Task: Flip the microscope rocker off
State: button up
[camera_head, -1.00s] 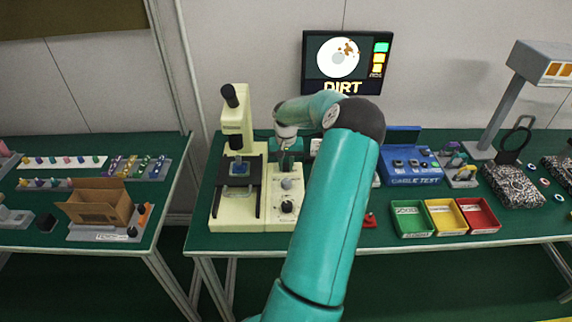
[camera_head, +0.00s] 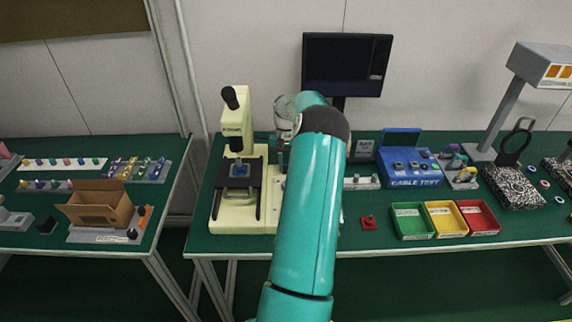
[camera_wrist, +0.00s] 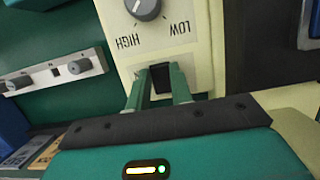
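The cream microscope (camera_head: 238,125) stands on the green bench in the head view, its right-hand control panel mostly hidden behind my arm. In the wrist view the panel (camera_wrist: 190,55) fills the upper middle, with a grey knob (camera_wrist: 144,8) between HIGH and LOW. The dark rocker (camera_wrist: 161,76) is set in the panel below the lettering. My gripper (camera_wrist: 158,82) has its two teal fingers apart, with tips on either side of the rocker; I cannot tell whether they touch it. Nothing is held between them. The monitor (camera_head: 346,64) behind is dark.
A grey switch strip (camera_wrist: 55,75) lies beside the panel in the wrist view. In the head view, green (camera_head: 411,236), yellow (camera_head: 445,233) and red (camera_head: 478,232) trays and a blue cable tester (camera_head: 412,182) stand to the right of my arm.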

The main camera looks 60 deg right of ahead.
jog(key=o, duration=0.4)
jog(key=shift+o, duration=0.2)
jog(key=v, duration=1.4)
jog(key=shift+s+f, duration=0.1)
